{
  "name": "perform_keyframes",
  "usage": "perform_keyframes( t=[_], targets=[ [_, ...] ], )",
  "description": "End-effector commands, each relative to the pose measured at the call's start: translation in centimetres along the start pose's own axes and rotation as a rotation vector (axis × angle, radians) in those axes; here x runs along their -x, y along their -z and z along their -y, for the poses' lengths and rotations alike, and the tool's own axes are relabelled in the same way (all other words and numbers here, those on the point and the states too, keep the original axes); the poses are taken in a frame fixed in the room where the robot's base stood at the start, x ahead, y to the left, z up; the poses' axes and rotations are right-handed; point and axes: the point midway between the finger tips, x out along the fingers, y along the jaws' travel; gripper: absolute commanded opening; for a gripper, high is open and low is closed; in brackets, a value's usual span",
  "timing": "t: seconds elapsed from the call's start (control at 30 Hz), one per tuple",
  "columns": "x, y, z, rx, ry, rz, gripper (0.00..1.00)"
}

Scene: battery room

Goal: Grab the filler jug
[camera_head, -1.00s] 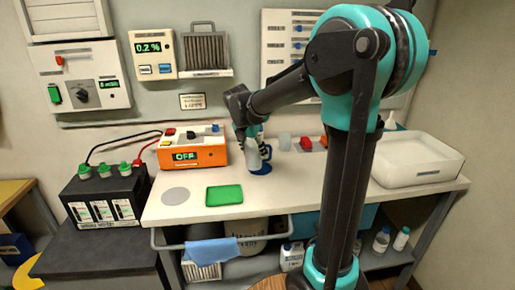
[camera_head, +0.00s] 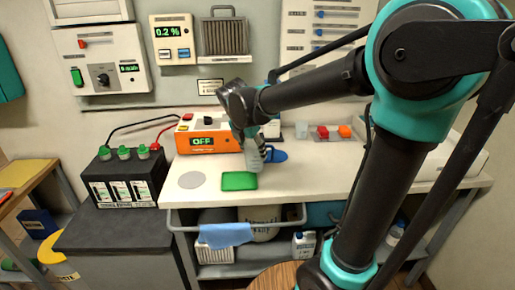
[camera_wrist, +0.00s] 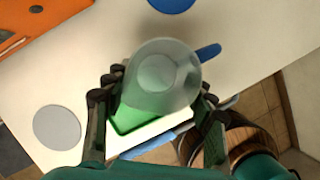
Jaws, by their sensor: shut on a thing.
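The filler jug is a translucent grey vessel (camera_head: 254,160) with a blue handle. My gripper (camera_head: 249,140) is shut on it and holds it above the bench, beside the green mat (camera_head: 239,181). In the wrist view the jug (camera_wrist: 160,72) sits between the two fingers of my gripper (camera_wrist: 157,95), its round end facing the camera. The handle (camera_wrist: 209,51) sticks out to the right. The jug partly covers the green mat there. The fingers' contact is partly hidden in the head view.
An orange charger (camera_head: 204,140) stands behind left, and a grey disc (camera_head: 192,180) lies left. Red and orange blocks (camera_head: 333,132) stand right. A black battery (camera_head: 123,177) stands far left.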

Motion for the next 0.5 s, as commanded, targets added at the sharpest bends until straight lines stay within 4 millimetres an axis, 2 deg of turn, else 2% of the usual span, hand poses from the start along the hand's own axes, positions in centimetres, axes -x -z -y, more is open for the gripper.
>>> perform_keyframes(
  t=[0.2, 0.5],
  targets=[
    [0.4, 1.0, 0.0, 0.002, 0.000, 0.000, 0.19],
    [0.6, 1.4, 0.1, 0.000, 0.001, 0.001, 0.19]
  ],
)
